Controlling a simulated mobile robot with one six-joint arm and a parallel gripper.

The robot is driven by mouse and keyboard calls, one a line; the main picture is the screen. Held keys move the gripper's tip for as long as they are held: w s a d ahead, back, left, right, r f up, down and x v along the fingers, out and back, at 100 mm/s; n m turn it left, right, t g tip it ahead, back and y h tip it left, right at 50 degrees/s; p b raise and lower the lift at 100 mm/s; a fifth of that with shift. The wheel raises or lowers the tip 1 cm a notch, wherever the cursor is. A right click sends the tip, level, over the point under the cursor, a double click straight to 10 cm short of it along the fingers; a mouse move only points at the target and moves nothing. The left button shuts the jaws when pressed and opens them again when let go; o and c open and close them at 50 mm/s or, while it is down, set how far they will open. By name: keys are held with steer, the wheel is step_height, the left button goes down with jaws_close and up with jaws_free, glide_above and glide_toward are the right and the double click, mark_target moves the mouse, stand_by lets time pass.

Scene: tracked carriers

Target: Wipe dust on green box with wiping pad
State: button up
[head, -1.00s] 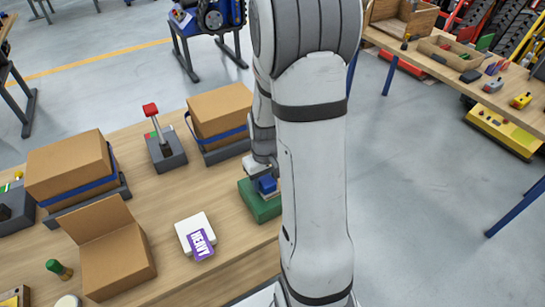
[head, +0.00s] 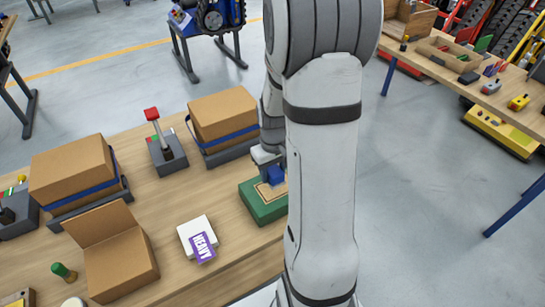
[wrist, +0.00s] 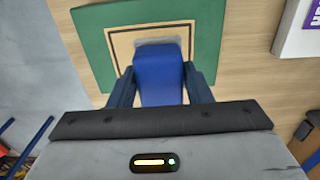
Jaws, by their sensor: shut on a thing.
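The green box (head: 259,207) lies at the right edge of the wooden table in the head view, partly behind my arm. The wiping pad has a blue handle (head: 277,176), also seen in the wrist view (wrist: 160,68). My gripper (wrist: 160,84) is shut on this handle, over the square. A pale grey patch shows at the handle's far end; I cannot tell whether it is dust or the pad's sole. Contact with the box top is hidden.
A white box with a purple HEAVY label (head: 197,237) lies left of the green box. Strapped cartons (head: 223,115), a red-knobbed lever (head: 158,137) and an open carton (head: 120,262) stand on the table. Bare wood lies between them.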

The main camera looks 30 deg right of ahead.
steer(key=shift+r+p, duration=1.2)
steer(key=shift+r, duration=0.75)
steer(key=shift+a+f, duration=0.1)
